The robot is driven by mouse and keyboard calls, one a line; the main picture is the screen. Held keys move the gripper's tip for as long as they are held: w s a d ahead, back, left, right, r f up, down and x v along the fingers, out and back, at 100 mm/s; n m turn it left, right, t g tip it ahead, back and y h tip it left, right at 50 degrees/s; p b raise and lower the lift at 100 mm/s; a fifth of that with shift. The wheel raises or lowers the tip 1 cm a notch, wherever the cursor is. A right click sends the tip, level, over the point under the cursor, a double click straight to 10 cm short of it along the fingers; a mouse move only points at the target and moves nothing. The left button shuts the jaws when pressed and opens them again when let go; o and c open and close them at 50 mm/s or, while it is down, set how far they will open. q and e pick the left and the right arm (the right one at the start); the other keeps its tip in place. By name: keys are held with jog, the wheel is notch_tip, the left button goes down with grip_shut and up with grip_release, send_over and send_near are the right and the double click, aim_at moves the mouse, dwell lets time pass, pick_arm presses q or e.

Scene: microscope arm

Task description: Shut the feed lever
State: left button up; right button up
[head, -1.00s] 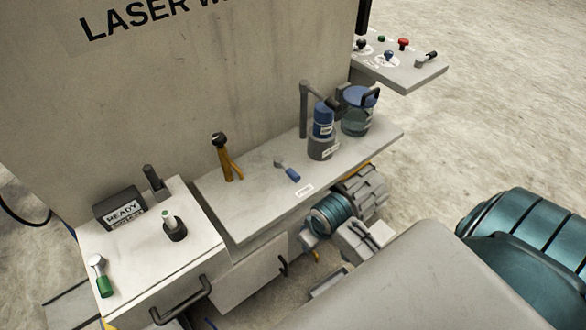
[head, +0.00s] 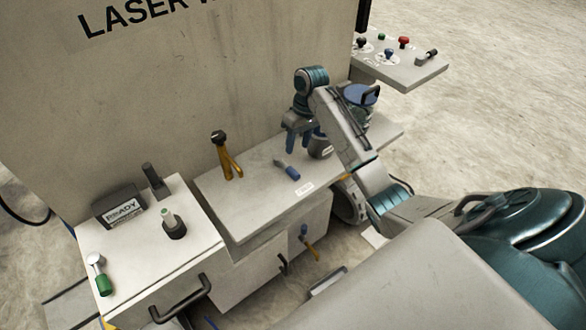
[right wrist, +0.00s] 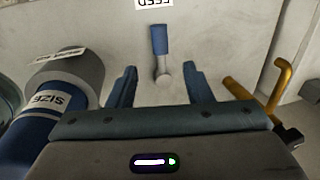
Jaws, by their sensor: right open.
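The feed lever is a small lever with a blue handle (head: 291,173) and a grey pivot end, lying on the grey shelf (head: 250,205). A FEED label (head: 304,188) is on the shelf by its handle end. In the right wrist view the lever (right wrist: 159,42) points away from me, its pivot end nearest. My right gripper (head: 300,147) is open and empty above the shelf, just beyond the lever in the head view. In the right wrist view the lever shows between the two spread fingers (right wrist: 160,75), apart from both. My left gripper is not in view.
A blue cylinder labelled SIZE (right wrist: 48,105) stands close left in the wrist view. A yellow-handled piece (head: 230,165) stands on the shelf's left part. A blue-lidded jar (head: 362,94) is partly behind my arm. A left box carries a READY display (head: 122,211) and a green-handled lever (head: 103,285).

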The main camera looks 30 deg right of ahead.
jog(key=b, duration=0.3)
send_over(292, 169)
jog(key=d, duration=0.1)
notch_tip(292, 169, down, 5)
jog(key=shift+d, duration=0.15)
jog(key=f, duration=0.1)
jog(key=f+p, duration=0.1)
jog(key=f, duration=0.1)
jog(key=shift+a+f, duration=0.2)
jog(key=shift+a, duration=0.15)
jog(key=shift+a+f, duration=0.15)
jog(key=shift+f, duration=0.6)
grip_shut()
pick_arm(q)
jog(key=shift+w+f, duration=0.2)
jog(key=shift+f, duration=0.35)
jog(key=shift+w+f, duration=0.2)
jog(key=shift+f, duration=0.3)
